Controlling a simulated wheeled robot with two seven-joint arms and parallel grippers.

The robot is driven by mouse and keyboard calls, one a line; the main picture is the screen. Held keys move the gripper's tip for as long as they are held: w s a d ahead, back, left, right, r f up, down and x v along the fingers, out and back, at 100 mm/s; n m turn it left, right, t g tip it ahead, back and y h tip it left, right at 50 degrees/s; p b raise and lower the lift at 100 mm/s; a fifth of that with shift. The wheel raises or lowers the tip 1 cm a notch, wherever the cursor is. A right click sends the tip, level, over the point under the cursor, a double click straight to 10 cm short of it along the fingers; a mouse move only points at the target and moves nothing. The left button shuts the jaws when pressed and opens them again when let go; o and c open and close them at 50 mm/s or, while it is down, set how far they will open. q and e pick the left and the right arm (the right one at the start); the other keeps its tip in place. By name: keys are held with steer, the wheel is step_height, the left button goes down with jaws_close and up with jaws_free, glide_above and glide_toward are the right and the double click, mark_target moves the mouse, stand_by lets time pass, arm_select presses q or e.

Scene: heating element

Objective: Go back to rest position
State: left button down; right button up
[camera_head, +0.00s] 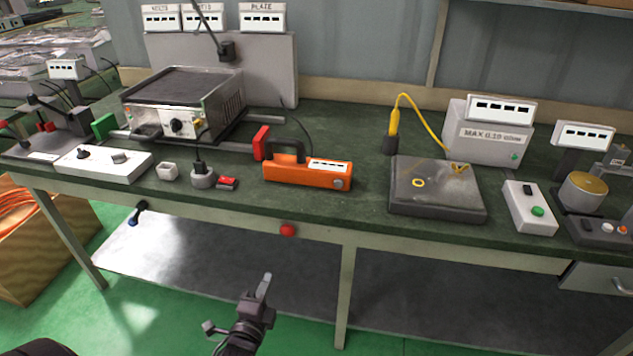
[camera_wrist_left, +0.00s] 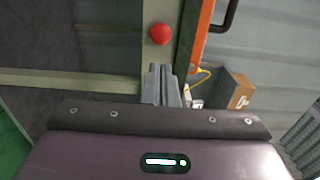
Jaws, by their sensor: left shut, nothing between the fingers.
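My left gripper (camera_head: 264,287) is in front of the workbench, below the level of its top, at the lower middle of the head view. Its fingers are closed together with nothing between them, and they also show in the left wrist view (camera_wrist_left: 162,84). It touches nothing that I can see. A red button (camera_head: 288,230) on the bench's front edge is above the gripper in the head view; it also shows in the left wrist view (camera_wrist_left: 161,34). My right gripper does not show in either view.
The green bench top (camera_head: 360,222) holds an orange handled device (camera_head: 300,174), a hot plate unit (camera_head: 185,100), a grey plate box (camera_head: 436,190) and a white switch box (camera_head: 102,163). A wooden crate (camera_head: 35,250) stands at the left. The space before the bench looks free.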

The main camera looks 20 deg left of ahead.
arm_select(q)
steer(key=s+d+f+n+g+h+p, duration=0.1)
steer(key=s+d+f+n+g, duration=0.2)
steer(key=f, duration=0.6)
steer(key=s+d+f+n+g+h, duration=0.1)
steer(key=s+f+n+g, duration=0.15)
steer(key=s+f, duration=0.45)
steer(key=s+d+f+n+g+h+p, duration=0.1)
steer(key=s+f+g, duration=0.2)
steer(key=f, duration=0.9)
steer(key=s+d+f+n+g, duration=0.1)
steer(key=s+f+n+g, duration=0.1)
steer(key=s+f, duration=0.2)
steer(key=s+d+f+n+g+p, duration=0.1)
steer(key=s+f+n+g, duration=0.1)
steer(key=s, duration=0.8)
steer(key=s+d+f+n+g+h, duration=0.1)
steer(key=s+f+g, duration=0.3)
steer(key=s, duration=0.4)
steer(key=shift+d+f+n, duration=0.6)
steer(key=shift+f+n, duration=0.15)
steer(key=shift+f, duration=0.05)
